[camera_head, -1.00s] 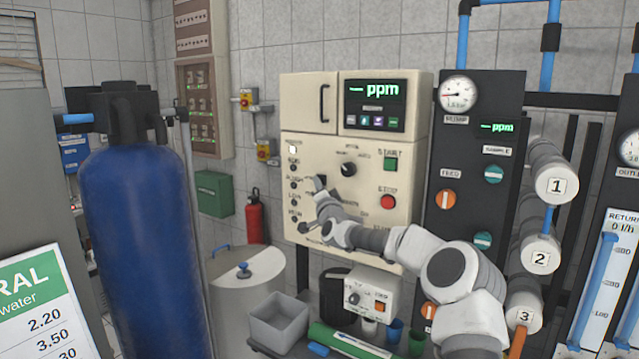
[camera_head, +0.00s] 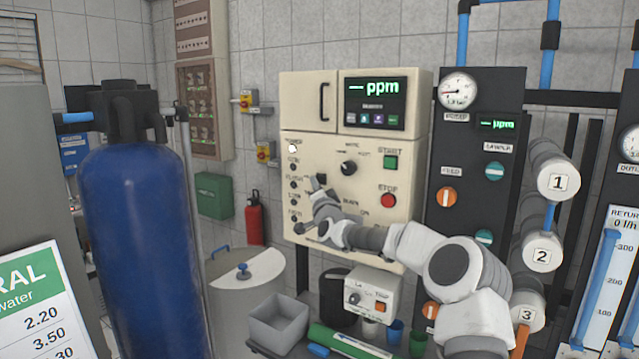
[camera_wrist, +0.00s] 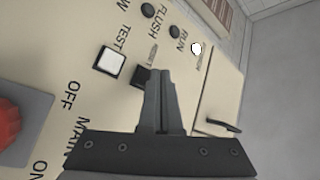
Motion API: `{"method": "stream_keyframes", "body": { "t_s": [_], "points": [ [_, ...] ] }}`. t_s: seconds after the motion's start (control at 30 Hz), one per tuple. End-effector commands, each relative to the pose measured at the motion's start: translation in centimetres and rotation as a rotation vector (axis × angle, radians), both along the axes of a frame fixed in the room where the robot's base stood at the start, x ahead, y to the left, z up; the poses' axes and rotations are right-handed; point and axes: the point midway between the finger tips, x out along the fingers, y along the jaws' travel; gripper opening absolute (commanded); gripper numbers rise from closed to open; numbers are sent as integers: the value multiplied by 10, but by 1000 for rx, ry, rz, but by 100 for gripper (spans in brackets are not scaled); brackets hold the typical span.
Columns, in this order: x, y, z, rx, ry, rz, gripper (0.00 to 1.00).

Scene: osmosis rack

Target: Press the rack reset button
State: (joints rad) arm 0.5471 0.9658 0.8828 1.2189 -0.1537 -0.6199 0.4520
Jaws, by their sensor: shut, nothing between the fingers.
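A cream control panel (camera_head: 340,210) stands ahead with rows of lamps, knobs and buttons. In the wrist view, a dark square button (camera_wrist: 140,77) sits beside a white square TEST button (camera_wrist: 109,62). A small label (camera_wrist: 152,53) by the dark button is partly blurred and hard to read. My gripper (camera_wrist: 160,72) is shut and empty, its fingertips beside the dark button and partly covering it. I cannot tell whether they touch it. In the head view my gripper (camera_head: 317,185) is close to the panel's left half, hiding part of it.
A black selector knob (camera_head: 348,168), green START button (camera_head: 390,162) and red STOP button (camera_head: 388,200) are to the right. In the wrist view a red knob (camera_wrist: 8,125) is at the left edge. A small box (camera_head: 372,292) stands below the panel.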

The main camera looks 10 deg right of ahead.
Motion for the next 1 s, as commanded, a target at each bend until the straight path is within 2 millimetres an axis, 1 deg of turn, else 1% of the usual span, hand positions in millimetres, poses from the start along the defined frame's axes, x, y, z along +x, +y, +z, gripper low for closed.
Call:
{"method": "stream_keyframes", "body": {
  "t_s": [0.17,0.63,1.0],
  "points": [
    [-2,2,0,0,-1,1,0],
    [-32,33,-1,-2,-1,1,0],
    [-35,36,0,0,0,0,0]
  ]
}}
